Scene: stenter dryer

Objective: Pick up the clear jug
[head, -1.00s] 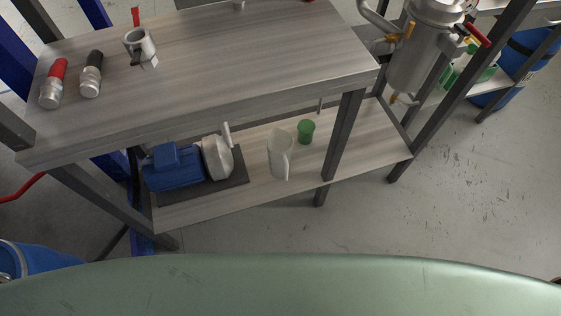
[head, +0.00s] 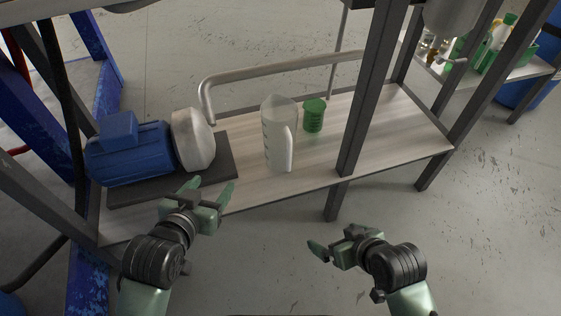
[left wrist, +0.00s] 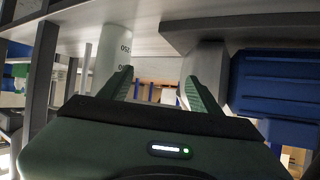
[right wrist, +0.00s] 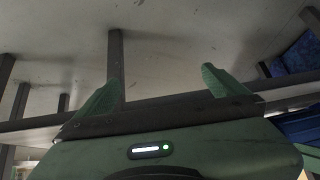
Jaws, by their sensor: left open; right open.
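The clear jug (head: 279,135) stands upright on the lower wooden shelf, with its handle facing the front. It has marks on its side. In the left wrist view the jug (left wrist: 113,50) shows upside down beyond the left finger. My left gripper (head: 211,186) is open and empty, in front of the shelf's edge and left of the jug, apart from it. My right gripper (head: 328,246) is open and empty, low and to the right, over the floor in front of the shelf. In the right wrist view its fingers (right wrist: 155,85) are spread with nothing between them.
A green container (head: 313,115) stands just behind and right of the jug. A blue motor pump (head: 128,153) with a grey housing (head: 193,139) sits on a dark plate to the left. A dark table leg (head: 368,90) rises right of the jug. A bent pipe (head: 275,66) runs behind.

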